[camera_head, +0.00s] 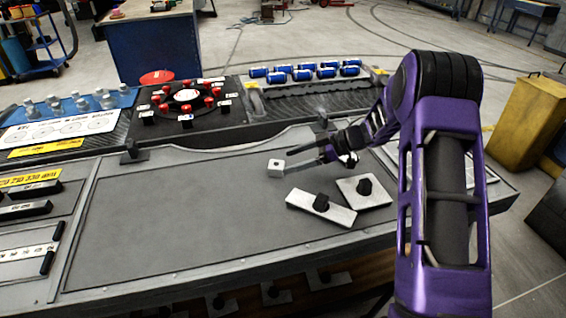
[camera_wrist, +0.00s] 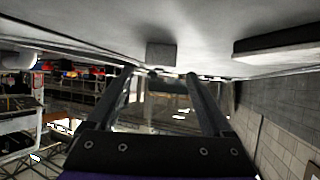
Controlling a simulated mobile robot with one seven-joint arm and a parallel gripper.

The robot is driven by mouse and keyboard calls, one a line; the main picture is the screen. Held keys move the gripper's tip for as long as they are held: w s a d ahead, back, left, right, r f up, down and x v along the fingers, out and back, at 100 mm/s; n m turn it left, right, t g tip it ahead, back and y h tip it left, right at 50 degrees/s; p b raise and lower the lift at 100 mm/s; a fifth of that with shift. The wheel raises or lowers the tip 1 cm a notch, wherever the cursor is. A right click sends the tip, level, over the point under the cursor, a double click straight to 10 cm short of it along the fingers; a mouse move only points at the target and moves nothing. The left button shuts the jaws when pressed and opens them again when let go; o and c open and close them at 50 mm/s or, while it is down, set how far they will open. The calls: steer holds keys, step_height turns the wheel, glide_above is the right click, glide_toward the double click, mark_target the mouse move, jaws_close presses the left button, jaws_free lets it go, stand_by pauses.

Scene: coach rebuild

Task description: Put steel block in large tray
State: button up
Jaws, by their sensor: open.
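The steel block, a small pale cube (camera_head: 276,168), sits on the grey bench top, left of my gripper (camera_head: 303,163) in the head view. In the wrist view the block (camera_wrist: 161,54) shows just beyond my open, empty fingers (camera_wrist: 160,76), roughly centred between them. I cannot tell whether the fingertips touch it. I cannot tell for certain which thing is the large tray; a pale flat piece (camera_head: 483,168) at the bench's right end is partly hidden by my arm.
Two metal plates with black knobs (camera_head: 312,208) (camera_head: 350,200) lie right and in front of the block. Behind are a black rack with red knobs (camera_head: 187,96) and a row of blue cylinders (camera_head: 302,75). The left bench top (camera_head: 170,215) is clear.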

steer(key=v, duration=0.7)
steer(key=shift+d+r+p, duration=0.15)
steer(key=shift+d+p, duration=0.2)
